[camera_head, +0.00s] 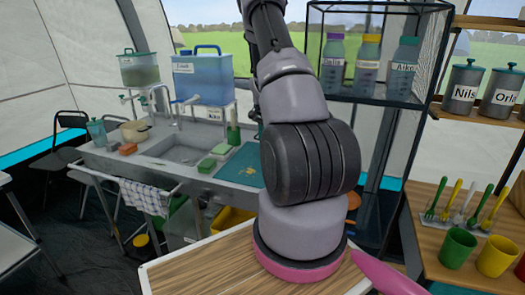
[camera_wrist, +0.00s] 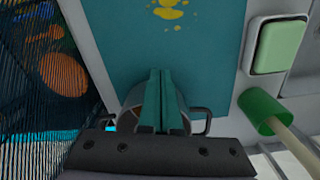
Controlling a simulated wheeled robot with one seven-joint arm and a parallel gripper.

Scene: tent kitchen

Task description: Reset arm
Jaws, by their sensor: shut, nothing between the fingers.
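My gripper (camera_wrist: 162,100) shows in the wrist view with its two teal fingers together and nothing between them.
The sink counter with the teal board (camera_head: 244,166) is behind my arm at left. A glass-sided shelf with bottles (camera_head: 367,62) is close at right. Green and yellow cups (camera_head: 497,256) stand on a table at the right. A green block (camera_wrist: 278,46) lies beside the board.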

